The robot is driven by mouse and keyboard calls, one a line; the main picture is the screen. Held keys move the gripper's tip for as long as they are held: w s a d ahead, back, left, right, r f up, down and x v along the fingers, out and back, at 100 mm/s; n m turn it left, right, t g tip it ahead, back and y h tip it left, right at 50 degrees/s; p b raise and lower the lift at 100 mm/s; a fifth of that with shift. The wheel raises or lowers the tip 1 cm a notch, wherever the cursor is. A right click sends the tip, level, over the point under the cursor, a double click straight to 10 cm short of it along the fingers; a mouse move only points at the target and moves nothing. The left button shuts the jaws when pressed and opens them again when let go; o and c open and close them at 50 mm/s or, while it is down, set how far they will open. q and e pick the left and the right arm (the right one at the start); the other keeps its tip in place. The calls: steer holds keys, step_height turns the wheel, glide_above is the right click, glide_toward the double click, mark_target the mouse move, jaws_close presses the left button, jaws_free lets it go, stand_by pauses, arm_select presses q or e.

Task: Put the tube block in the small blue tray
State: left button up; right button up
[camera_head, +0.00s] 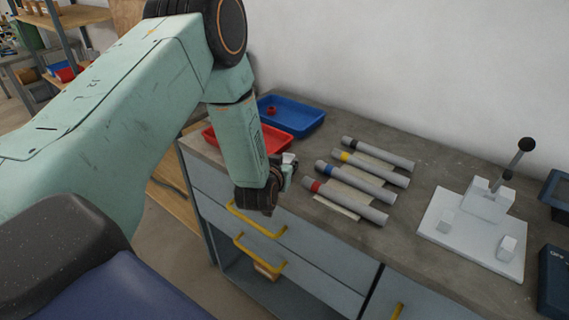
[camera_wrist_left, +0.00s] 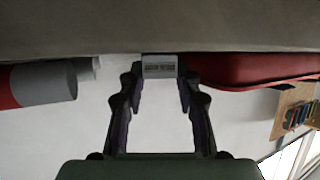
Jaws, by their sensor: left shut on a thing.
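My left gripper (camera_head: 285,172) is above the front edge of the counter, in front of the red tray and left of the tubes. In the left wrist view its fingertips (camera_wrist_left: 159,76) are shut on a small pale grey block, the tube block (camera_wrist_left: 160,64), with dark marks on its face. In the head view a pale bit of the block (camera_head: 289,158) shows at the fingertips. The small blue tray (camera_head: 309,113) lies at the back left of the counter, behind the red one, with a small red piece (camera_head: 271,110) in it. My right gripper is not in view.
The red tray (camera_head: 277,139) lies between my gripper and the blue tray; it also shows in the left wrist view (camera_wrist_left: 245,68). Several grey tubes with coloured bands (camera_head: 345,201) lie to the right. A white fixture with a lever (camera_head: 470,235) stands farther right. Drawers with yellow handles (camera_head: 258,222) are below.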

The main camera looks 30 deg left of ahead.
arm_select(q)
steer(key=o, duration=0.8)
steer(key=shift+a+f, duration=0.2)
steer(key=o, duration=0.4)
steer(key=shift+d+r, duration=0.1)
steer(key=shift+d, duration=0.15)
steer(key=shift+c, duration=0.2)
steer(key=shift+a, duration=0.15)
